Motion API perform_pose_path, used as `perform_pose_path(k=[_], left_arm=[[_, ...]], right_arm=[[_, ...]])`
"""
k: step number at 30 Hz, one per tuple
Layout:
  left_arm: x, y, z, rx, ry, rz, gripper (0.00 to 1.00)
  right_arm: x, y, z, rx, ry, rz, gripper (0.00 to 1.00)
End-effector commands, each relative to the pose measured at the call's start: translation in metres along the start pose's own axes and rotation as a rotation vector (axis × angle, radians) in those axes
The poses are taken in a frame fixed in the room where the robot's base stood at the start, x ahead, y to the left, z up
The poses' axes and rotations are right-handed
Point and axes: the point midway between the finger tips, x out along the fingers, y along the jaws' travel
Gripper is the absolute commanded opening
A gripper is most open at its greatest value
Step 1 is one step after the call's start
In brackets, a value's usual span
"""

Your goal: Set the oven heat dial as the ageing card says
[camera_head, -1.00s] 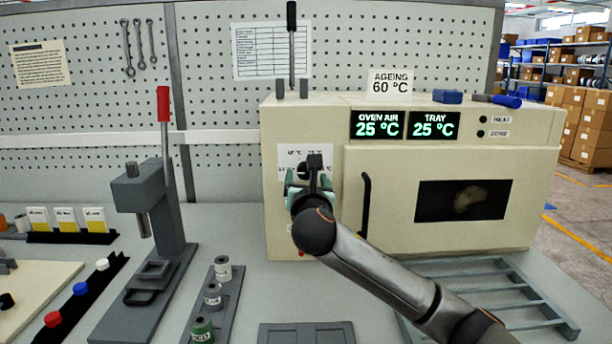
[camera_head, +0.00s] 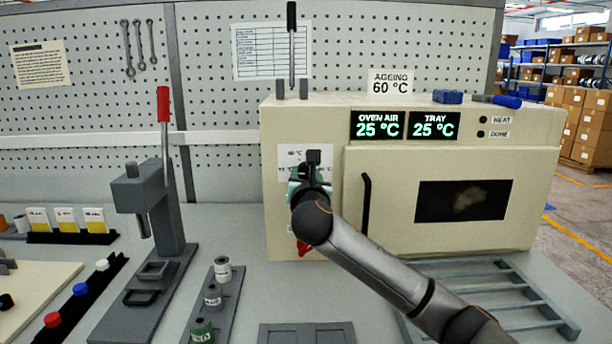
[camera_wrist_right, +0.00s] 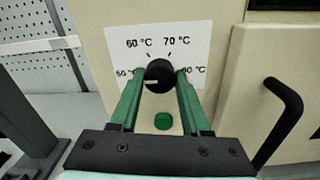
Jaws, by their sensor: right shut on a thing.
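The ageing card (camera_head: 390,87) stands on top of the oven (camera_head: 400,240) and reads 60 °C. The black heat dial (camera_wrist_right: 159,74) sits on a white scale plate (camera_wrist_right: 190,33) on the oven's left front; labels 60 °C and 70 °C show above it, with partly covered labels at each side. A small white mark on the dial appears to face left, towards the lower-left label. My right gripper (camera_wrist_right: 159,82) is shut on the dial, with a green finger on each side. In the head view, my right gripper (camera_head: 309,178) covers most of the dial. My left gripper is not in view.
The oven door's black handle (camera_head: 366,208) stands out just right of the dial. A green button (camera_wrist_right: 163,121) is below the dial. A red part (camera_head: 304,247) shows lower on the oven front. The grey press (camera_head: 150,215) stands left, with some clear bench between.

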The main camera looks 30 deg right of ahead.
Motion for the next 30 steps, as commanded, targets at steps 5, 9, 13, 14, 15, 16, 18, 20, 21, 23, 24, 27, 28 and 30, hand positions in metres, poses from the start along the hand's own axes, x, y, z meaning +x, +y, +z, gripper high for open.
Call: perform_pose_path(k=[5,9,13,14,15,16,18,20,21,23,24,27,28,30], left_arm=[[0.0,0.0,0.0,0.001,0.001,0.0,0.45],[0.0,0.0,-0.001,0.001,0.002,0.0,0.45],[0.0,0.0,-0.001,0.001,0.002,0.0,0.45],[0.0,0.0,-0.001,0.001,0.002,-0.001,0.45],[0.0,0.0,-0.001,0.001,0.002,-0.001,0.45],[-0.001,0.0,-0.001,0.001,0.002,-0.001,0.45],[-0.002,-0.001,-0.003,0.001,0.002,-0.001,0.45],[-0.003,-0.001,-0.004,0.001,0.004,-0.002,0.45],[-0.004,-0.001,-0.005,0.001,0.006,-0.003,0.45],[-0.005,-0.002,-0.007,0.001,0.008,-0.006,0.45],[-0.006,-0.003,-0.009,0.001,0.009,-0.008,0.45],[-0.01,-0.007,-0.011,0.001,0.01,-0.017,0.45],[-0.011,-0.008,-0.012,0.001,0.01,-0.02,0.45],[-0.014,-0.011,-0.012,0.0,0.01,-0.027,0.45]], right_arm=[[0.0,0.0,-0.001,0.0,0.001,-0.001,0.14],[0.0,0.0,-0.001,-0.001,0.001,-0.001,0.0],[0.0,0.0,-0.001,0.0,0.001,-0.001,0.0],[0.0,0.0,-0.001,0.001,0.001,-0.001,0.0],[0.0,0.0,-0.001,0.003,0.001,-0.001,0.0],[0.0,0.0,-0.001,0.006,0.002,-0.001,0.0],[0.0,0.0,0.0,0.018,0.002,-0.001,0.0],[0.0,0.0,0.0,0.035,0.002,-0.001,0.0],[0.0,0.0,0.0,0.05,0.002,0.0,0.0],[0.0,0.001,0.0,0.078,0.002,0.0,0.0],[0.0,0.001,0.001,0.099,0.002,0.0,0.0],[0.0,0.001,0.0,0.168,0.001,0.0,0.0],[0.0,0.001,0.001,0.191,0.001,0.0,0.0],[0.0,0.001,0.001,0.251,-0.001,0.001,0.0]])
